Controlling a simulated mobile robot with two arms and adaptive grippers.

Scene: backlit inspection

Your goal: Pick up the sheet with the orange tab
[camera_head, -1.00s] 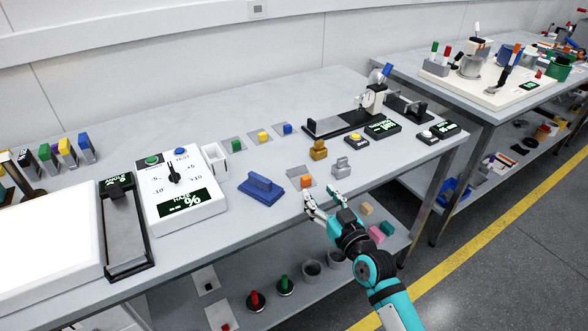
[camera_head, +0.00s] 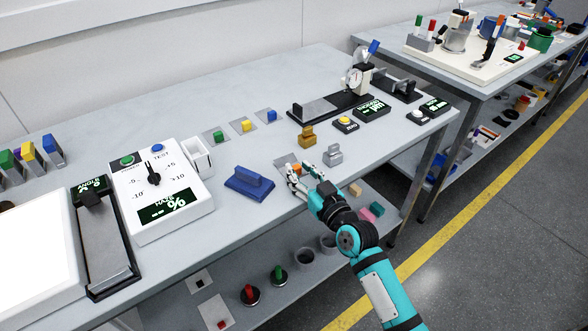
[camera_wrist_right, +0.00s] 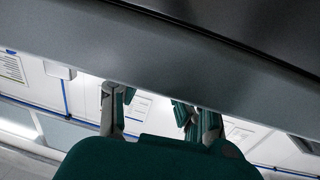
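The sheet with the orange tab (camera_head: 282,161) is a small grey square lying near the table's front edge in the head view. Its orange tab is mostly hidden behind my right fingers. My right gripper (camera_head: 300,174) is at the sheet's near side, its fingers over or just in front of the tab; I cannot tell whether they touch it. In the right wrist view, the fingers (camera_wrist_right: 155,108) stand apart with nothing seen between them, and the sheet does not show. My left gripper is not in view.
Sheets with green (camera_head: 218,136), yellow (camera_head: 246,126) and blue (camera_head: 271,116) tabs lie farther back.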

